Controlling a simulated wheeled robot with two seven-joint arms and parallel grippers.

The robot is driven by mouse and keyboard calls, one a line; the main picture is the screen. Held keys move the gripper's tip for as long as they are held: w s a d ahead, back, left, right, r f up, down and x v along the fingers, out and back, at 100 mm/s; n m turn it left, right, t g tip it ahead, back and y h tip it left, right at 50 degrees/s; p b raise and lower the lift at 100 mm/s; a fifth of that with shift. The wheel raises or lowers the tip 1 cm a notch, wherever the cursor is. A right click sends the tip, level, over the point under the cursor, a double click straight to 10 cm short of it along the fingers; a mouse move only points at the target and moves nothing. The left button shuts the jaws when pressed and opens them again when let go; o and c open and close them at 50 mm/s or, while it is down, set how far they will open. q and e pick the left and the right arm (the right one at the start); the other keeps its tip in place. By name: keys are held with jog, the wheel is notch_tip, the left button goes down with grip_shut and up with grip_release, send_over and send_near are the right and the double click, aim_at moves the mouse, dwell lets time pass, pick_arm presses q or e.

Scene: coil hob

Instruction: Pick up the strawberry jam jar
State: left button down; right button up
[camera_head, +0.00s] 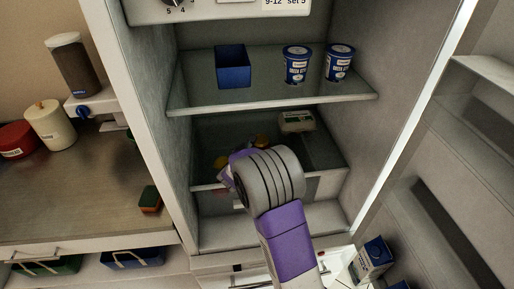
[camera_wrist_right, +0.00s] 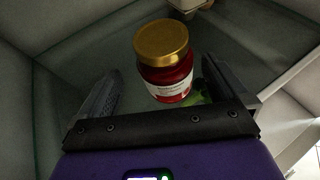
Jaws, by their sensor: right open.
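In the right wrist view, the strawberry jam jar (camera_wrist_right: 166,62) stands upright, with a gold lid, red contents and a pale label. It is just beyond and between the two fingers of my right gripper (camera_wrist_right: 172,88), which is open. A gap shows between the jar and each finger. A green thing (camera_wrist_right: 199,94) lies close beside the jar, near the right finger. In the head view, my right gripper (camera_head: 228,172) reaches into the lower part of the open fridge, and my arm hides most of what is there. My left gripper is not in view.
The glass shelf (camera_head: 270,92) above my right arm holds a blue box (camera_head: 232,68) and two blue tubs (camera_head: 297,65). A pale carton (camera_head: 296,121) sits at the back of the lower level. Fridge walls close in on both sides.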

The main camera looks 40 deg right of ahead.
jog(key=d+f, duration=0.1)
jog(key=w+d, duration=0.1)
jog(key=d+f+b, duration=0.1)
jog(key=shift+w+d+f, duration=0.3)
jog(key=shift+d, duration=0.05)
jog(key=shift+w+d, duration=0.2)
jog(key=shift+c, duration=0.3)
jog(key=c, duration=1.3)
